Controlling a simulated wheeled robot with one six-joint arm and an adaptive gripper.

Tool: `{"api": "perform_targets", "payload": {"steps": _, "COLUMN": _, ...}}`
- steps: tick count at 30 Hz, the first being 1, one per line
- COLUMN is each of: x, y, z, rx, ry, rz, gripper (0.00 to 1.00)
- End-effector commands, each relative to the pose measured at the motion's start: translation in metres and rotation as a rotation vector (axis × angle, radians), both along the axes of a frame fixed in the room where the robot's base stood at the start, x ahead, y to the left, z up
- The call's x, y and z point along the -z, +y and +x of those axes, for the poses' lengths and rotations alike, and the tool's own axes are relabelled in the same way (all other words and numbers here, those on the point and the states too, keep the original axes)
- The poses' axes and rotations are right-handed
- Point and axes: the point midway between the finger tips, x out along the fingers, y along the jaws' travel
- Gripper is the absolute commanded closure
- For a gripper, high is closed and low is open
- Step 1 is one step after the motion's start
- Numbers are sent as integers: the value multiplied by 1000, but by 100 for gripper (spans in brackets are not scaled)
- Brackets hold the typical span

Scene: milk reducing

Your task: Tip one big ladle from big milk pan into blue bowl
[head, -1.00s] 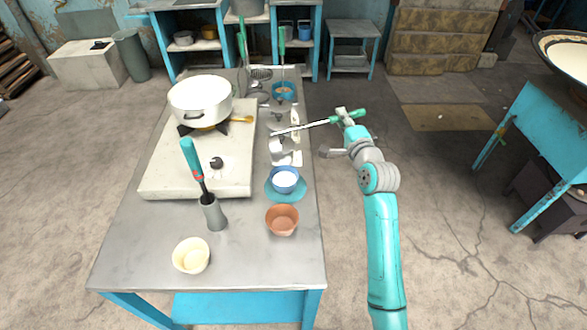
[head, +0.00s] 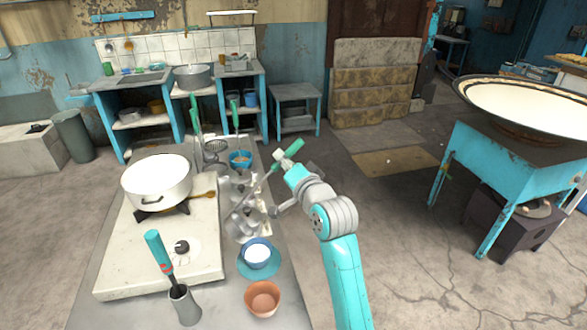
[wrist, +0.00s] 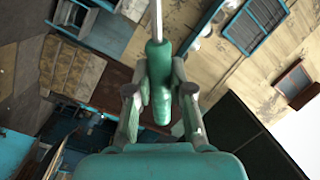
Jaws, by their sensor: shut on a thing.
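My gripper (head: 287,163) is shut on the green handle of a metal ladle (head: 266,180). The green handle and thin shaft also show in the wrist view (wrist: 157,70), between my two fingers. The ladle slants down left over the table's right edge; its scoop blends with metal utensils there, and its contents cannot be told. A wide dark-rimmed pan (head: 535,100) with a creamy white inside, seemingly the big milk pan, sits on a blue stand at the right. The blue bowl (head: 257,256), white inside, stands on a teal saucer (head: 243,270), nearer than my gripper.
A white pot (head: 157,182) stands on the stove slab (head: 195,260). A terracotta bowl (head: 263,299) is in front of the blue bowl. A grey holder (head: 184,307) has a teal-handled tool. Another blue bowl (head: 240,160) is farther back. Open floor lies between table and stand.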

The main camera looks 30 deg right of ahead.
Motion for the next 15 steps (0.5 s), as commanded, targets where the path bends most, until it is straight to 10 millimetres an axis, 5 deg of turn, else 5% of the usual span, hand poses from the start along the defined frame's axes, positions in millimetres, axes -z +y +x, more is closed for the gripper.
{"api": "perform_targets", "payload": {"steps": 15, "x": -41, "y": 80, "z": 9, "rx": -4, "ry": 47, "rz": -424, "gripper": 100}}
